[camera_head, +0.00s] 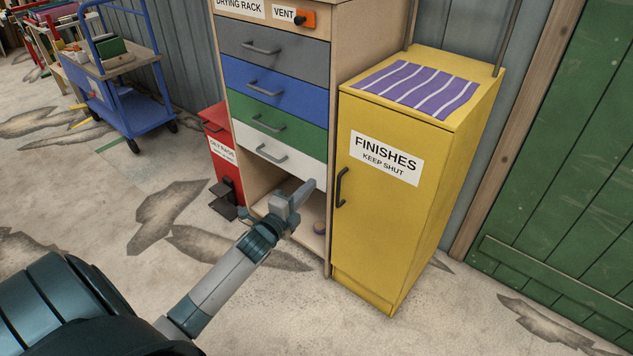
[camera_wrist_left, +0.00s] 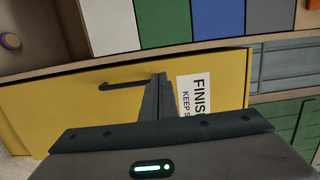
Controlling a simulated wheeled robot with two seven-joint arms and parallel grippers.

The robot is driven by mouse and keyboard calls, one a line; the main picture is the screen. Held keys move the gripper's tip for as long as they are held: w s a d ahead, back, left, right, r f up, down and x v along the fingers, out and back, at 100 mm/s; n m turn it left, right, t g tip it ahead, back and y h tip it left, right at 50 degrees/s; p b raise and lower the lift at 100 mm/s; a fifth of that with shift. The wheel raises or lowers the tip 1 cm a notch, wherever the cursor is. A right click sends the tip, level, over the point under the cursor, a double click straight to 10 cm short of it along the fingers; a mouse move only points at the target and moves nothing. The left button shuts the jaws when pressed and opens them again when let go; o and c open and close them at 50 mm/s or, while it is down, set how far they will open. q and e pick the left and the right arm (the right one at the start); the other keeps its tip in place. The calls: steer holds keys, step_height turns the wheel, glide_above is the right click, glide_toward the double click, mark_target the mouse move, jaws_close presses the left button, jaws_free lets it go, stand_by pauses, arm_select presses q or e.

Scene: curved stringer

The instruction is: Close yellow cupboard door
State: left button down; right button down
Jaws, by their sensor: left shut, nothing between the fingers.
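The yellow cupboard (camera_head: 440,215) stands at the centre right of the head view, with its front facing me. Its door (camera_head: 372,230) carries a white "FINISHES KEEP SHUT" label and a dark vertical handle (camera_head: 341,188) near its left edge. The door looks flush with the cupboard front; I see no clear gap. In the left wrist view the door (camera_wrist_left: 60,115) appears turned sideways, with the handle (camera_wrist_left: 125,86) beside my fingers. My left gripper (camera_head: 308,188) is shut and empty, left of the handle and in front of the drawer unit; contact is not visible. My right gripper is not in view.
The drawer unit (camera_head: 275,95) adjoins the cupboard on the left, with an open bay below its white drawer. A red bin (camera_head: 225,155) stands left of it, and a blue cart (camera_head: 125,95) farther back. A green door (camera_head: 565,170) is at right. Floor in front is clear.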

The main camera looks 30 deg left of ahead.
arm_select(q)
steer(key=shift+s, duration=0.85)
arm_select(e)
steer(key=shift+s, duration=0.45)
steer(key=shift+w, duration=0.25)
